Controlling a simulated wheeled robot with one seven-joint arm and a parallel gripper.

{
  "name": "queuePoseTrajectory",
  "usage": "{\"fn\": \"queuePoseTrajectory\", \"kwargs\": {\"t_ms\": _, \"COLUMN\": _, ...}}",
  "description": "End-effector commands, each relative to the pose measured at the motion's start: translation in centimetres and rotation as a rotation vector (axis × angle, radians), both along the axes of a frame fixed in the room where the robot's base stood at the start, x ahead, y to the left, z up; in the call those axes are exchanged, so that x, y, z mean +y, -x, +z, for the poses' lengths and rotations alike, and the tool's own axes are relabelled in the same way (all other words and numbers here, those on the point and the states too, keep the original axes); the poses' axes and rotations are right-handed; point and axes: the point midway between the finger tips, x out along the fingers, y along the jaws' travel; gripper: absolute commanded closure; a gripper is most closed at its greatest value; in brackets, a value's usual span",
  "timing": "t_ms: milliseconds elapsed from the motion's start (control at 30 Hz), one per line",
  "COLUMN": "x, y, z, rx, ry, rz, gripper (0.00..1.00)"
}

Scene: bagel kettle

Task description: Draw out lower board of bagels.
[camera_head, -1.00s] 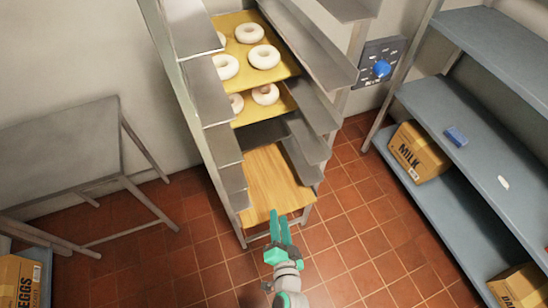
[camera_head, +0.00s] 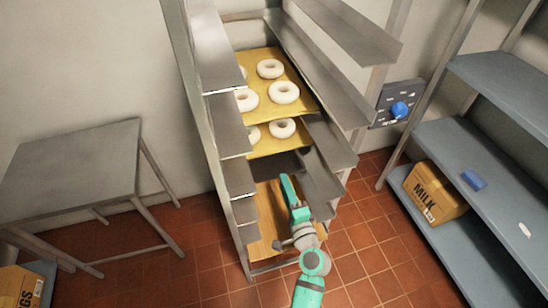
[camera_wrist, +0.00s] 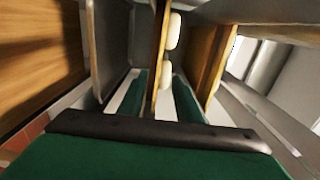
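The lower board of bagels (camera_head: 284,147) sits in the metal rack, with white bagels (camera_head: 282,127) on it. My green gripper (camera_head: 288,186) is in front of the rack, just below that board's front edge in the head view. In the wrist view the gripper (camera_wrist: 160,78) is open, turned so its fingers lie on either side of the lower board (camera_wrist: 157,55), which runs edge-on between them. Gaps show on both sides of the board, so the fingers look apart from it. The upper board of bagels (camera_head: 301,106) is above; it also shows in the wrist view (camera_wrist: 207,55).
A bare wooden board (camera_head: 266,205) lies low in the rack beneath my gripper. Metal side ledges (camera_head: 325,140) flank the boards. A grey table (camera_head: 75,165) stands left. Blue shelving (camera_head: 450,150) with a milk box (camera_head: 432,192) stands right. Floor in front is open.

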Motion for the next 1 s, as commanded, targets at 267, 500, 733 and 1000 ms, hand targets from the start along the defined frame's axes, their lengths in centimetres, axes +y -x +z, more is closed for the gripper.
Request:
{"fn": "queuePoseTrajectory", "kwargs": {"t_ms": 267, "x": 0.9, "y": -2.8, "z": 0.1, "rx": -0.002, "ry": 0.002, "rz": -0.001, "gripper": 0.69}}
{"fn": "queuePoseTrajectory", "kwargs": {"t_ms": 500, "x": 1.7, "y": -5.1, "z": 0.0, "rx": -0.001, "ry": 0.003, "rz": -0.001, "gripper": 0.69}}
{"fn": "queuePoseTrajectory", "kwargs": {"t_ms": 733, "x": 2.4, "y": -7.4, "z": 0.0, "rx": -0.001, "ry": 0.002, "rz": -0.001, "gripper": 0.69}}
{"fn": "queuePoseTrajectory", "kwargs": {"t_ms": 1000, "x": 3.2, "y": -10.0, "z": 0.0, "rx": -0.001, "ry": 0.002, "rz": -0.001, "gripper": 0.69}}
